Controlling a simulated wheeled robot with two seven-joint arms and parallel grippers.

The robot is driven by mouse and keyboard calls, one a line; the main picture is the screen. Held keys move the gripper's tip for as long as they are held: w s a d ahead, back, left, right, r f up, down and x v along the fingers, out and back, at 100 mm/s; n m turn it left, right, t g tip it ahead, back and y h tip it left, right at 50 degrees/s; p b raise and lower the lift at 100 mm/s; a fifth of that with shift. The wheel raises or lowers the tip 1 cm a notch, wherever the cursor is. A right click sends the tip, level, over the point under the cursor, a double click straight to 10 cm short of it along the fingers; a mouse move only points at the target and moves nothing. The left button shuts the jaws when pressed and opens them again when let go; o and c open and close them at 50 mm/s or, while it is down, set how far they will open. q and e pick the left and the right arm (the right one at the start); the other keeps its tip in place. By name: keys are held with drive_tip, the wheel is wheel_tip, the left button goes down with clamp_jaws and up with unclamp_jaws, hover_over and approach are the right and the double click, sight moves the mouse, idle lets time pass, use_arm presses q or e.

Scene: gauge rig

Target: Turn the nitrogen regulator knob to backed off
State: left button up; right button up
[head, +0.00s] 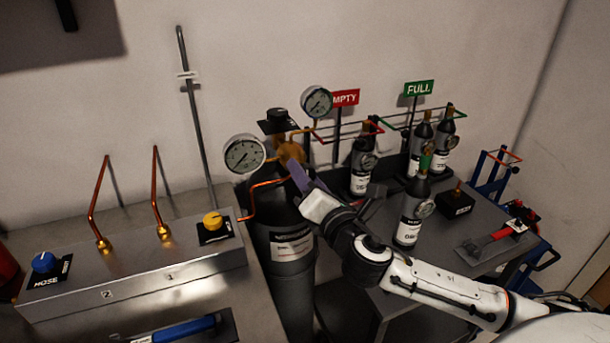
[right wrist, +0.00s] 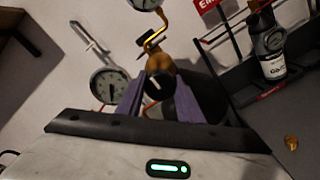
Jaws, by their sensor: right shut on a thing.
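The large dark nitrogen cylinder (head: 288,285) stands in the middle of the head view, with a brass regulator (head: 290,150) on top. Two white dial gauges, a left one (head: 244,154) and an upper one (head: 316,101), are piped to it. My right gripper (head: 296,170) reaches in from the right, its purple fingers at the front of the regulator. In the right wrist view, the fingers are shut on the dark regulator knob (right wrist: 157,86), which has a pale pointer mark. The head view hides the knob behind the fingers. My left gripper is not in view.
A metal manifold box (head: 130,275) with a blue knob (head: 44,262) and a yellow knob (head: 212,221) is at left. Several small bottles stand on the right table near a red EMPTY sign (head: 346,97) and a green FULL sign (head: 419,88). A red-handled tool (head: 490,240) lies at right.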

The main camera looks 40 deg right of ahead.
drive_tip(key=o, duration=1.1)
drive_tip(key=shift+c, duration=0.2)
drive_tip(key=b+v, duration=0.1)
drive_tip(key=v, duration=0.9)
drive_tip(key=shift+s+b, duration=0.2)
drive_tip(key=shift+b, duration=0.2)
drive_tip(key=s+a+f+m+g+y, duration=0.15)
drive_tip(key=f+m, duration=0.25)
drive_tip(key=f, duration=0.6)
drive_tip(key=s+a+f+m+g+y, duration=0.1)
drive_tip(key=s+a+f+m+g, duration=0.2)
drive_tip(key=f, duration=0.7)
drive_tip(key=s+a+f+m+g+y, duration=0.2)
drive_tip(key=s+a+f+m, duration=0.3)
drive_tip(key=f+m, duration=0.2)
drive_tip(key=s+a+f+m+g+y, duration=0.2)
drive_tip(key=s+a+f+m, duration=0.4)
drive_tip(key=f+m, duration=0.2)
wheel_tip(320, 180, down, 3)
drive_tip(key=shift+r+m, duration=0.25)
drive_tip(key=shift+m, duration=0.05)
